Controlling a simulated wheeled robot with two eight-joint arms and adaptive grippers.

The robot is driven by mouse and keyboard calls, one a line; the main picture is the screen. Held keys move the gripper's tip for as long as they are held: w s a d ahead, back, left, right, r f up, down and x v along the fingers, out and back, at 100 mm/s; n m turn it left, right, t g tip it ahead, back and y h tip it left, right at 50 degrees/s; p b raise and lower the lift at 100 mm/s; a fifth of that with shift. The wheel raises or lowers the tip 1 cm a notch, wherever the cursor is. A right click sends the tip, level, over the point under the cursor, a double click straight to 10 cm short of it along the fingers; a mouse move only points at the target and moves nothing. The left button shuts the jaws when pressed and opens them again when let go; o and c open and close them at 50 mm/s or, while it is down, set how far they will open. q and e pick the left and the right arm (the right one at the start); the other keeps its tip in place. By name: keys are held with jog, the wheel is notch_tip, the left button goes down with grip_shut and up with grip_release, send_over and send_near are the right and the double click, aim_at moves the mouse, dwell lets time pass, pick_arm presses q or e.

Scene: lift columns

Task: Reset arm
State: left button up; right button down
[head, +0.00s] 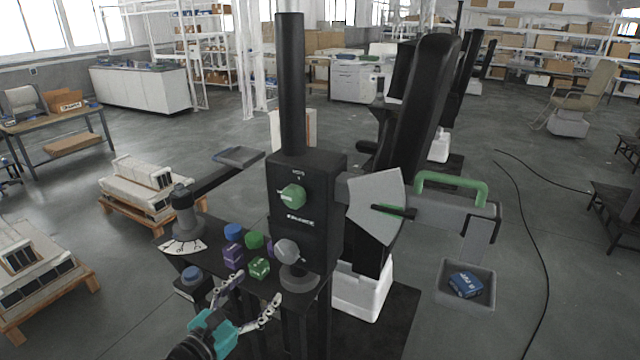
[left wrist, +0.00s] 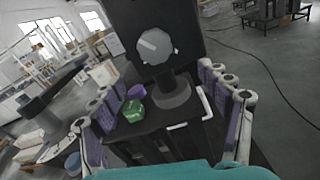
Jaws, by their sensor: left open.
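A black column unit (head: 305,215) stands in the middle of the head view, with a green knob (head: 291,197) on its face and a grey knob (head: 286,250) below. A grey arm with a green handle (head: 450,185) extends to its right, beside a grey sector plate (head: 378,205). My left gripper (head: 254,291) is open and empty in front of the unit, low in the head view. In the left wrist view its fingers (left wrist: 162,90) spread either side of the grey knob (left wrist: 155,45) and its base, apart from the knob. My right gripper is not in view.
Purple (head: 233,256), green (head: 259,268) and blue (head: 233,232) pieces sit left of the grey knob. A lever post with a white scale (head: 183,247) stands further left. A grey bin (head: 466,306) holds a blue box (head: 466,284). Loaded pallets (head: 140,187) lie left.

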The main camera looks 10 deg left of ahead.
pick_arm(q)
jog(key=s+d+f+m+g+y, duration=0.1)
jog(key=s+d+f+m+g, duration=0.6)
jog(key=m, duration=0.9)
jog(key=s+a+f+m+g+y, duration=0.2)
jog(key=s+m+y, duration=0.3)
jog(key=m, duration=0.8)
jog(key=shift+s+a+m, duration=0.4)
jog(key=shift+s+a, duration=0.3)
jog(key=shift+s, duration=0.2)
jog(key=shift+w+f, duration=0.1)
